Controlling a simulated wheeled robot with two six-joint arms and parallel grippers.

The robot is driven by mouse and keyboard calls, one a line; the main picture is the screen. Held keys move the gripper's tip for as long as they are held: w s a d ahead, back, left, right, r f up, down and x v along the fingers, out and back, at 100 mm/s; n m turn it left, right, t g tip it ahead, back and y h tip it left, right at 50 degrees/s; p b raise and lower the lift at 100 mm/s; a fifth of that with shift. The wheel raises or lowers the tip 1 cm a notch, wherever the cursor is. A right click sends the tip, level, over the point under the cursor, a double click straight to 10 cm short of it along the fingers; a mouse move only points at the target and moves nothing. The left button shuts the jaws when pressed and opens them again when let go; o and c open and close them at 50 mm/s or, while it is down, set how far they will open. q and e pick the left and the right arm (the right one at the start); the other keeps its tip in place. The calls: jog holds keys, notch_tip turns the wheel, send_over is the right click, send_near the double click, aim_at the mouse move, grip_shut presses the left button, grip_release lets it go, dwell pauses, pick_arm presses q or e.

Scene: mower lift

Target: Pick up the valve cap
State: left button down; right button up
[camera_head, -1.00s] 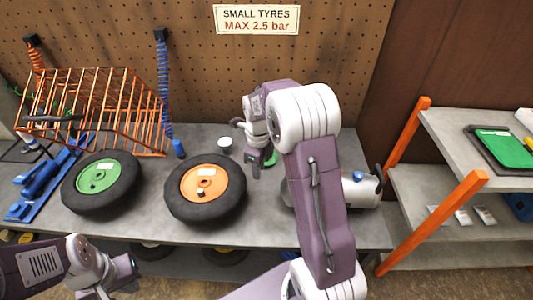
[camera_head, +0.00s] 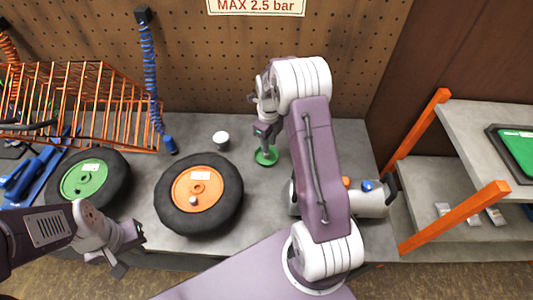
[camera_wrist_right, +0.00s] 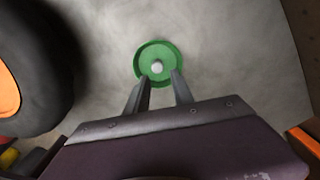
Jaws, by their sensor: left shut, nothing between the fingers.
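A small pale round piece, which looks like the valve cap (camera_wrist_right: 157,67), sits in the middle of a round green dish (camera_wrist_right: 139,61) in the right wrist view. The green dish also shows on the bench in the head view (camera_head: 266,158). My right gripper (camera_wrist_right: 161,76) is open, its two fingertips apart over the near part of the dish. The cap appears just beyond the tips, in line with the gap; I cannot tell the height between them. In the head view my right gripper (camera_head: 265,140) hides part of the dish. My left gripper (camera_head: 121,268) is shut and empty at the bench's front edge.
A wheel with an orange hub (camera_head: 203,180) and one with a green hub (camera_head: 86,183) lie left of the dish. A white-topped cup (camera_head: 221,139) stands behind. Bare bench surrounds the dish.

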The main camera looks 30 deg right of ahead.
notch_tip(320, 180, down, 5)
jog(key=shift+a+f, duration=0.15)
grip_shut()
jog(key=r, duration=0.4)
jog(key=shift+s+r, duration=0.25)
jog(key=shift+r, duration=0.05)
jog(key=s+d+r, duration=0.3)
jog(key=s+r, duration=0.3)
jog(key=s, duration=0.4)
jog(key=shift+s+d+r+b, duration=0.15)
jog(key=shift+s+r+b, duration=0.1)
jog(key=shift+s+b, duration=0.15)
